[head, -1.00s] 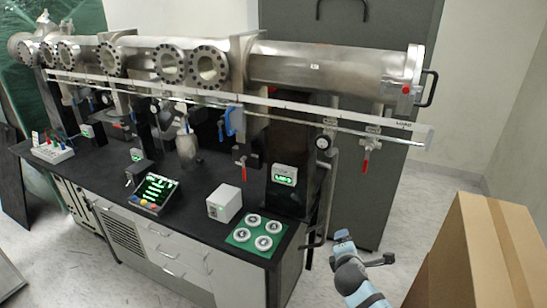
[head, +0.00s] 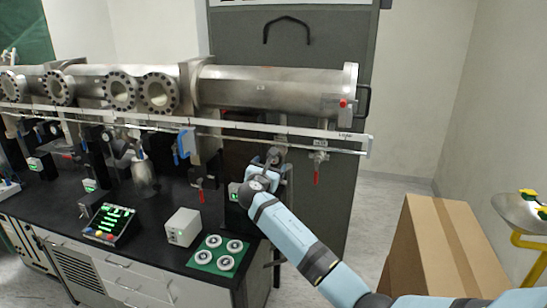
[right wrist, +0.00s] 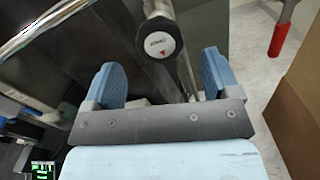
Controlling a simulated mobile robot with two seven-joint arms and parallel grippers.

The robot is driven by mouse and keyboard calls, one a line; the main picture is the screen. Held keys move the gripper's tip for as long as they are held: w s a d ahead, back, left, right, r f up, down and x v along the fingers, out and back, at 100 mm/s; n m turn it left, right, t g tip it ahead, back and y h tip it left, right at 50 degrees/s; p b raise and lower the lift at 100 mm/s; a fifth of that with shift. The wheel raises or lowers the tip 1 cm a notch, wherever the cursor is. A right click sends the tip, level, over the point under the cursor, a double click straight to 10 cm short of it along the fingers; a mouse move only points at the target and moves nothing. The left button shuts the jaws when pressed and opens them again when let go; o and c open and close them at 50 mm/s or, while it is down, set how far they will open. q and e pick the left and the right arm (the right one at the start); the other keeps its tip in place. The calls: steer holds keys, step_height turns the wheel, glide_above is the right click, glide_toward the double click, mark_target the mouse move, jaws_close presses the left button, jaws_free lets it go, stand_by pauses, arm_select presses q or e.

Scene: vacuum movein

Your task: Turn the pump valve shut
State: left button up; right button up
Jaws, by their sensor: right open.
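A round knob with a black rim and a white face with small lettering and a red mark (right wrist: 163,40) shows in the right wrist view; it appears to be the pump valve's knob. It sits ahead of my right gripper (right wrist: 160,82), roughly between the lines of its two blue fingers. The fingers are spread and nothing is between their tips. In the head view my right gripper (head: 271,168) is in front of the pipework below the long steel tube (head: 275,88), where it mostly hides the knob. My left gripper is not in view.
Red-handled valves hang nearby, one to the right (head: 317,176) and one to the left (head: 200,192). A black bench (head: 150,225) holds a white box (head: 183,227) and a green mat (head: 231,262). A cardboard box (head: 435,250) stands at the right.

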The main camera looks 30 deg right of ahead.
mark_target(275, 165)
steer(key=x, duration=0.6)
steer(key=shift+p, duration=0.4)
steer(key=shift+c, duration=0.4)
steer(key=shift+f, duration=0.1)
steer(key=c, duration=0.8)
